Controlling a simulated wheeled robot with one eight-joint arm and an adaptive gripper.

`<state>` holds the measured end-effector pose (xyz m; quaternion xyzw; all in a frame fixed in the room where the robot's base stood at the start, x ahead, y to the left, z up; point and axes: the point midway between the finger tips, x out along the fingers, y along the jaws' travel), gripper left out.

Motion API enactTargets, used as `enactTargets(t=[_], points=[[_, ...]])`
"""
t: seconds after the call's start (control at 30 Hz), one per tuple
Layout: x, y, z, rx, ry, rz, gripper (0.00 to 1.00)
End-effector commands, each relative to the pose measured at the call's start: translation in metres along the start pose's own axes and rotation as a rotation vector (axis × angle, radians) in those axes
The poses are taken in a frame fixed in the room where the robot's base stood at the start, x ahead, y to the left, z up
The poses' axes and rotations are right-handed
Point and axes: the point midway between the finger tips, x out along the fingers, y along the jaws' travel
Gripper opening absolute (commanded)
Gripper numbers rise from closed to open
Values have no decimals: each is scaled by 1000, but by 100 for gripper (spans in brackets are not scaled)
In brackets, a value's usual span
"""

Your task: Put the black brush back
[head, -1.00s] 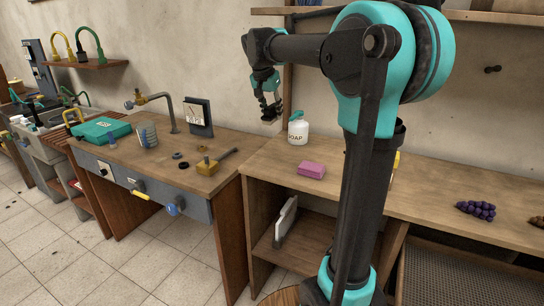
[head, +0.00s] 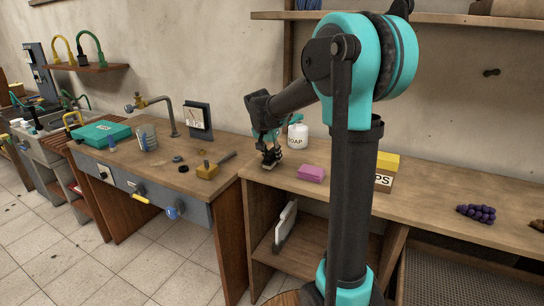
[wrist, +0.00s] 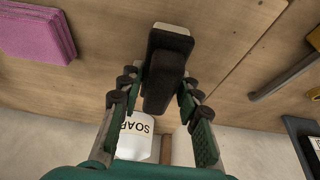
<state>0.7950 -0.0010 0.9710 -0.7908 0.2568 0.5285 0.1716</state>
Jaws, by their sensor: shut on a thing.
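The black brush (wrist: 168,68), a dark block with a pale strip along one end, is between the fingers of my gripper (wrist: 157,92) in the wrist view. My gripper is shut on it. In the head view my gripper (head: 270,157) points down, low over the left end of the wooden counter (head: 340,190), with the brush small and dark at its tips. I cannot tell whether the brush touches the counter. The white soap bottle (head: 298,137) stands just behind and right of my gripper. The pink sponge (head: 311,173) lies to the right and nearer the front.
A workbench (head: 150,166) with a tap, a gauge and small parts adjoins on the left. A yellow block (head: 387,162) above a lettered box stands behind my arm. Purple grapes (head: 476,213) lie far right. The counter between the box and the grapes is clear.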

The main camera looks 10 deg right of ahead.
Motion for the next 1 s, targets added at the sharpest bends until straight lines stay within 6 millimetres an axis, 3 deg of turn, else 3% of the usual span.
enactTargets(t=[0.67,0.7,0.83,1.0], points=[[11,0,5,0,0,0,0],[11,0,4,0,0,0,38],[11,0,4,0,0,0,54],[11,0,4,0,0,0,54]])
